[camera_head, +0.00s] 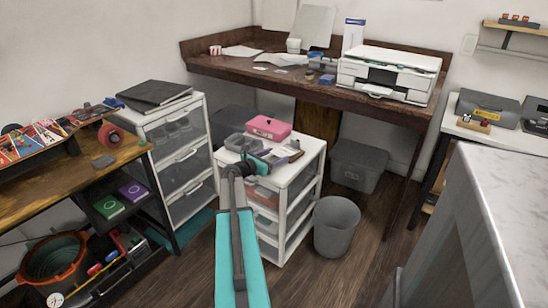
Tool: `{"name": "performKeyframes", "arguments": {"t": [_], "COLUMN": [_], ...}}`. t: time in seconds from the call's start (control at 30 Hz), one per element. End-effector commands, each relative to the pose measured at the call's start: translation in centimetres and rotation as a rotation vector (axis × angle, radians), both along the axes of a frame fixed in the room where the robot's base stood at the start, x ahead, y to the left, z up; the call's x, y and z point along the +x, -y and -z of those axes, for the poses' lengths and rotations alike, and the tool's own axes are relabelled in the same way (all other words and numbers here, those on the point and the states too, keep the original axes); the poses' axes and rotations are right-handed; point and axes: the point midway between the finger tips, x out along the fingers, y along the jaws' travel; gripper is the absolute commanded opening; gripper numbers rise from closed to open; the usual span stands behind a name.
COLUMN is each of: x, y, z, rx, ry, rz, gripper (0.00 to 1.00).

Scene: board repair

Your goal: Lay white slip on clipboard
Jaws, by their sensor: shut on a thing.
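My gripper (266,160), dark with teal parts, is over the top of the low white drawer unit (312,150). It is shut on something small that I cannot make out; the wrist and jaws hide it. A pale, flat item and a brownish one (293,147) lie just right of the jaws. On the brown corner desk, white papers (283,59) and small white slips (260,69) lie flat. I cannot tell which is the task's white slip. A pale sheet or board (313,26) leans against the wall behind the desk; I cannot tell whether it is the clipboard.
A pink box (269,128) and a grey bin (241,143) stand close to my gripper on the drawer unit. A printer (389,75) fills the desk's right part. A waste bin (336,226) stands on the floor. A skateboard workbench (60,181) is at left.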

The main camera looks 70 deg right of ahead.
Motion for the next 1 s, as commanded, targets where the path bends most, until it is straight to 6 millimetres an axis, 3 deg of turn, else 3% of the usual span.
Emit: {"name": "performKeyframes", "arguments": {"t": [0.27, 0.3, 0.4, 0.43, 0.77, 1.0], "x": [0.0, 0.0, 0.0, 0.0, 0.0, 0.5], "y": [0.0, 0.0, 0.0, 0.0, -0.1, -1.4], "z": [0.0, 0.0, 0.0, 0.0, 0.0, -0.3], "rx": [0.000, 0.000, 0.000, 0.000, 0.000, 0.000], "ry": [0.000, 0.000, 0.000, 0.000, 0.000, 0.000], "rz": [0.000, 0.000, 0.000, 0.000, 0.000, -0.001], "gripper": [0.45, 0.68, 0.85, 0.87, 0.87, 0.87]}}
